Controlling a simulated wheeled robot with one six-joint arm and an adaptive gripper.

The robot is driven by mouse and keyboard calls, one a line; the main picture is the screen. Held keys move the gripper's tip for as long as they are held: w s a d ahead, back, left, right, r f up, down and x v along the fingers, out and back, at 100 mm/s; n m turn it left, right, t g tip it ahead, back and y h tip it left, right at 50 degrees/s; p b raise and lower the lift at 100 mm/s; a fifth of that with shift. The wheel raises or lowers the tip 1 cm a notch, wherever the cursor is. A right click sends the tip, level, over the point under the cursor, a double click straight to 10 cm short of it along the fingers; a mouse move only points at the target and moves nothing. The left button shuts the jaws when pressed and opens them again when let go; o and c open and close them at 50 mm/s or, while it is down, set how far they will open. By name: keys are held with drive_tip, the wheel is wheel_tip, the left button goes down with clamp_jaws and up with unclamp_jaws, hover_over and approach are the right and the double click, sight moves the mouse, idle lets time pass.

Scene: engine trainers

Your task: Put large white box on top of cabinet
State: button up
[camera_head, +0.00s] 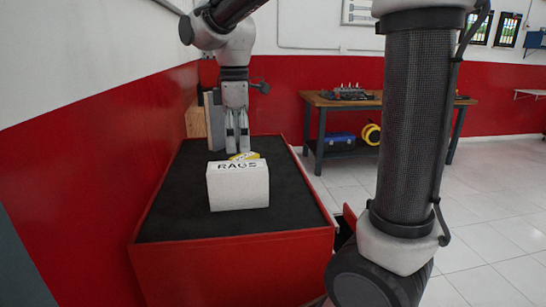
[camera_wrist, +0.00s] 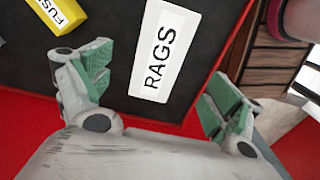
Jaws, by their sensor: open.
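The large white box (camera_head: 238,188), labelled RAGS, stands upright on the black top of the red cabinet (camera_head: 168,218). The box also shows in the wrist view (camera_wrist: 163,52), ahead of and between the lines of the two fingers. My gripper (camera_head: 238,150) points down above the cabinet top, in line with the box and looking just behind it in the head view. In the wrist view my gripper (camera_wrist: 155,95) is open, with its green-padded fingers wide apart and nothing held between them.
A yellow box (camera_head: 244,156) lies behind the white box; its label is partly cut off in the wrist view (camera_wrist: 62,12). Upright boards (camera_head: 213,118) stand at the cabinet's far left. A drawer (camera_head: 346,222) sticks out at right. A workbench (camera_head: 320,101) stands beyond.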

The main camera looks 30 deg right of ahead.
drive_tip(key=s+d+f+m+t, duration=0.1)
drive_tip(key=s+d+m+t, duration=0.1)
drive_tip(key=s+d+m, duration=0.5)
drive_tip(key=s+d+f+m+t, duration=0.1)
drive_tip(key=s+d+m+t, duration=0.1)
drive_tip(key=s+d+m, duration=0.5)
drive_tip(key=s, duration=0.4)
drive_tip(key=shift+s+d+f, duration=0.15)
drive_tip(key=shift+s+d, duration=0.05)
drive_tip(key=shift+s, duration=0.2)
